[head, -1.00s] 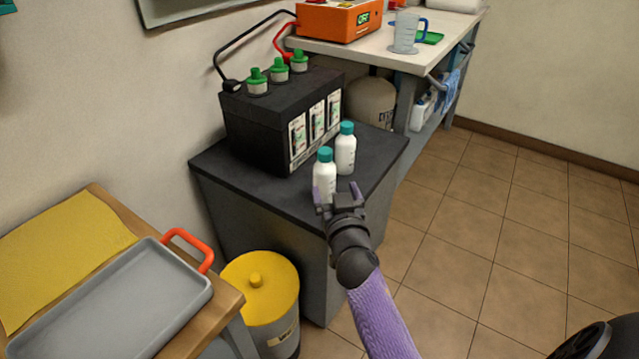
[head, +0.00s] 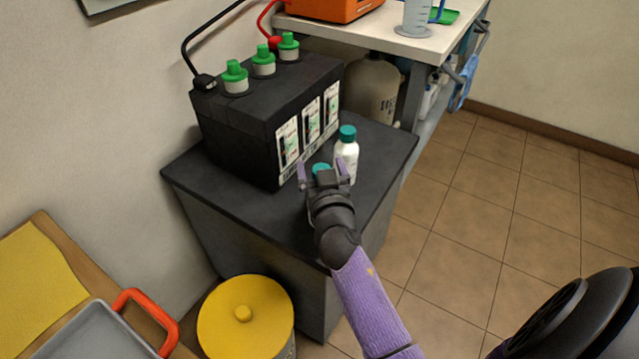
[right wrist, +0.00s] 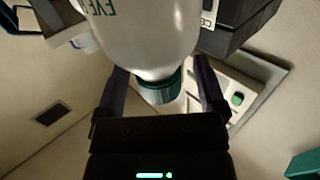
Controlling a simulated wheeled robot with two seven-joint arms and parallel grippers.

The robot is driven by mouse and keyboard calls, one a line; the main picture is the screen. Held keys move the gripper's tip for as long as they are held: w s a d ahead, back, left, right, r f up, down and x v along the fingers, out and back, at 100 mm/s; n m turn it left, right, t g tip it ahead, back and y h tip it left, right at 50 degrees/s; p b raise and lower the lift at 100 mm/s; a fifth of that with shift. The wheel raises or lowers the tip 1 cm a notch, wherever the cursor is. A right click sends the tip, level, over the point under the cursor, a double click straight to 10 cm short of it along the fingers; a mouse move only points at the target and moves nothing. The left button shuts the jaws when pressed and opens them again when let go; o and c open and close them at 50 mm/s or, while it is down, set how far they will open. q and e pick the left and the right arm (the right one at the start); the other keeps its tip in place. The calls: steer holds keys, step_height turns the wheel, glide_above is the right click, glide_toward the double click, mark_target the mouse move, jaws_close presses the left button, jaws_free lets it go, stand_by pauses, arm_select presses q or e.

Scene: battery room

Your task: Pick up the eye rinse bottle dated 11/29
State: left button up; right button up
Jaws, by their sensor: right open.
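Two white bottles with teal caps stand on the black top of a cabinet. The far bottle (head: 346,157) stands upright beside the black battery. The near bottle shows only its teal cap (head: 320,168) in the head view; my right gripper hides its body. My right gripper (head: 322,174) is open, with its fingers on either side of the near bottle. In the right wrist view a white bottle (right wrist: 145,35) appears upside down, with its teal cap (right wrist: 165,91) between the open fingers and "EYE" lettering on its body. No date is legible. My left gripper is not in view.
The black battery (head: 225,130) with green caps stands just left of the bottles. The cabinet top (head: 385,150) is clear to their right. A yellow-lidded bin (head: 243,318) is below, a grey tray (head: 95,340) lower left, a white bench (head: 380,38) behind.

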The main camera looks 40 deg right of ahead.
steer(key=shift+s+a+r, duration=0.1)
steer(key=shift+s, duration=0.05)
jaws_close()
stand_by(1.3)
